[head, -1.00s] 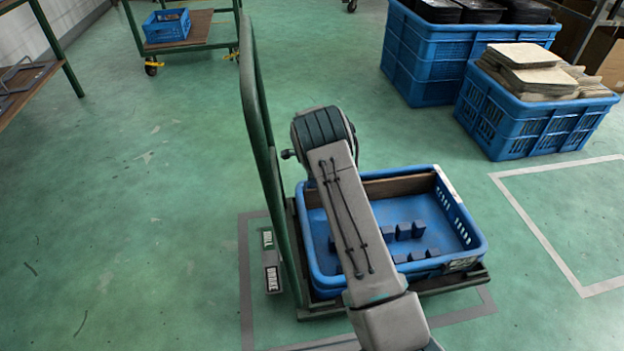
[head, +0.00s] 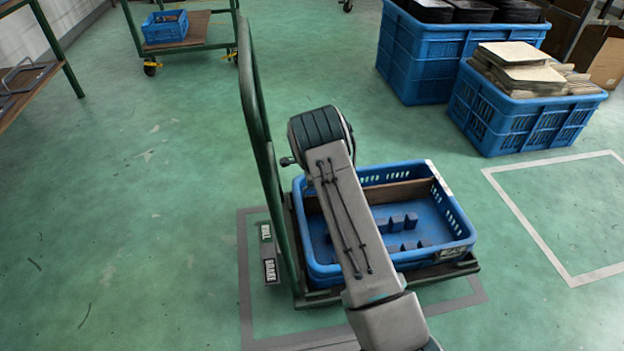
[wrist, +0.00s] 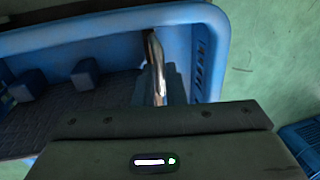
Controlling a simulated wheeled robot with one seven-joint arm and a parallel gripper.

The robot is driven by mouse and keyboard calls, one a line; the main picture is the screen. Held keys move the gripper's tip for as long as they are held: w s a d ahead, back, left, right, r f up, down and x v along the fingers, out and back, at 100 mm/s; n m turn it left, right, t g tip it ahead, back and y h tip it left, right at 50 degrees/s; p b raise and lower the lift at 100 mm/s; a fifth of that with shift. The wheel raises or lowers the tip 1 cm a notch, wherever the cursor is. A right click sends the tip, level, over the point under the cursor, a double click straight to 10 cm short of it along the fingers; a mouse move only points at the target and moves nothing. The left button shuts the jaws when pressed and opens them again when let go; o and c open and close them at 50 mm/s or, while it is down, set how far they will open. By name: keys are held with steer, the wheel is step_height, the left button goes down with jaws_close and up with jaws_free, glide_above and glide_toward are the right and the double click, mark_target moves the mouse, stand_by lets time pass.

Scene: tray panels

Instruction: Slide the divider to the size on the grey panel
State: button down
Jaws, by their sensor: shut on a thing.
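The blue tray (head: 462,214) sits on a dark flat cart. The brown wooden divider (head: 403,194) stands across it near the back, with a gap to the slotted back wall. Several dark blue blocks (head: 411,219) stand in rows on the tray floor. My arm hides the tray's left middle and my gripper in the head view. In the wrist view my gripper (wrist: 157,70) reaches into the tray, shut on what seems to be the divider; the grip itself is unclear. A pale label (head: 455,252) is on the tray's front right side, unreadable; I cannot pick out the grey panel.
The cart's green push handle (head: 262,150) rises left of my arm. Small plates (head: 270,270) lie beside the cart. Large blue crates (head: 525,115), one with stacked cardboard, stand at the back right. Open green floor lies to the left.

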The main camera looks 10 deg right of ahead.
steer(key=shift+s+a, duration=0.1)
steer(key=shift+a, duration=0.15)
steer(key=c, duration=1.5)
jaws_free()
steer(key=shift+d, duration=0.2)
steer(key=shift+r, duration=0.1)
steer(key=r+p, duration=0.1)
steer(key=r, duration=0.3)
steer(key=s+r+p, duration=0.1)
steer(key=r+p, duration=0.1)
steer(key=r, duration=0.3)
steer(key=s+r+p, duration=0.1)
steer(key=r+p, duration=0.1)
steer(key=r, duration=0.2)
steer(key=shift+s+r, duration=0.2)
steer(key=shift+s, duration=0.05)
steer(key=shift+d, duration=0.1)
